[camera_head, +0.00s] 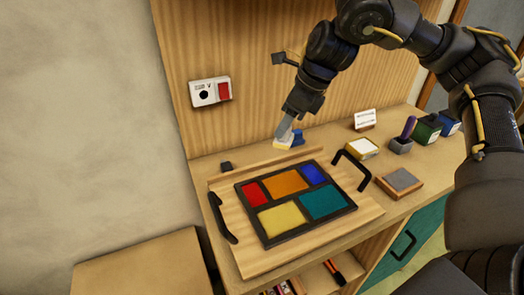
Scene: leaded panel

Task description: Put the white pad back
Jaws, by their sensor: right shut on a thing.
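My right gripper (285,130) reaches down behind the leaded panel and is shut on a small pale thing, which looks like the white pad (282,144). The pad is at the fingertips, low over the bench near the back wall; whether it touches the surface I cannot tell. A small blue thing (298,137) shows right beside it, partly hidden by the gripper. A wooden holder with a white top (362,148) stands to the right. My left gripper is not in view.
The leaded panel (293,203) with red, orange, blue, yellow and teal panes lies on a wooden board with black handles (222,217). A grey block on wood (400,181), a purple-handled tool in a cup (404,138) and green and blue jars (427,130) stand right.

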